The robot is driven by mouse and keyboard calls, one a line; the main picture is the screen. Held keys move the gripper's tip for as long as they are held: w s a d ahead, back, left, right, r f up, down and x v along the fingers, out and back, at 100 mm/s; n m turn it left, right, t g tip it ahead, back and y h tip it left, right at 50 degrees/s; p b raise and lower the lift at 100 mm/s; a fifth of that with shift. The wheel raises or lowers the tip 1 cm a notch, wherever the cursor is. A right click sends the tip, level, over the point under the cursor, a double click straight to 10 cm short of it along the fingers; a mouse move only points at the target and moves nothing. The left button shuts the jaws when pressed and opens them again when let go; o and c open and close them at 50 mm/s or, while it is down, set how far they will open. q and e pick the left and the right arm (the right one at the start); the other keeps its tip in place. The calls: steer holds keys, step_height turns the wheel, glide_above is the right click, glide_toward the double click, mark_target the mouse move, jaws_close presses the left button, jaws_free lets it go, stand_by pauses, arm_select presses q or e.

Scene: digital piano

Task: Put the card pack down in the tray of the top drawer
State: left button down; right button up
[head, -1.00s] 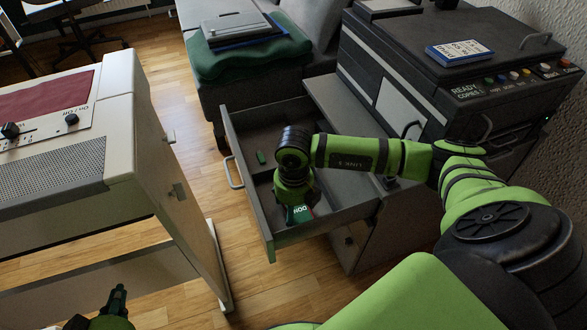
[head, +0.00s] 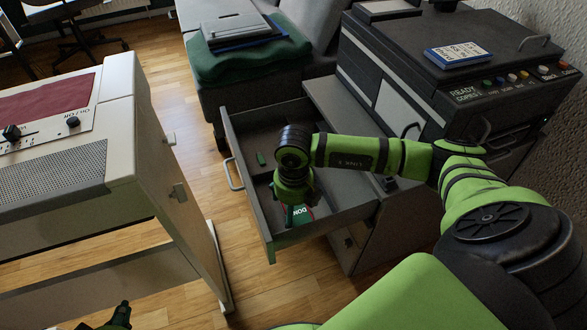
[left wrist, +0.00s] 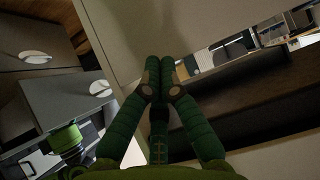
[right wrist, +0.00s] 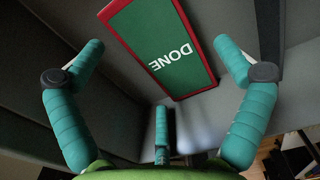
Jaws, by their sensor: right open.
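The card pack, a flat green pack with a red edge and the word DONE (right wrist: 172,45), lies inside the open top drawer (head: 247,222), near its front right part in the head view (head: 300,214). In the right wrist view it lies slightly turned on the grey drawer tray (right wrist: 205,108). My right gripper (right wrist: 159,48) is open, its fingers spread on either side of the pack with gaps showing. My left gripper (left wrist: 160,62) has its fingertips together with nothing visible between them; in the head view (head: 122,310) it is at the bottom left, far from the drawer.
A small green item (head: 261,158) lies farther back in the drawer. A dark copier (head: 400,95) with a blue-edged card (head: 459,54) stands right. The white piano (head: 130,130) is left of the drawer. A green cushion (head: 245,62) lies behind. Floor shows between piano and drawer.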

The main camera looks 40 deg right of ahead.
arm_select(q)
steer(key=s+a+f+g+y+p, duration=0.1)
steer(key=s+a+f+g+p, duration=0.1)
steer(key=s+a+f+g, duration=0.2)
steer(key=shift+s+f+n+g+y+p, duration=0.35)
steer(key=shift+s+f+g, duration=1.05)
steer(key=shift+s+f, duration=1.05)
arm_select(e)
step_height(320, 180, up, 12)
steer(key=shift+f, duration=0.15)
arm_select(q)
steer(key=shift+s+r, duration=0.35)
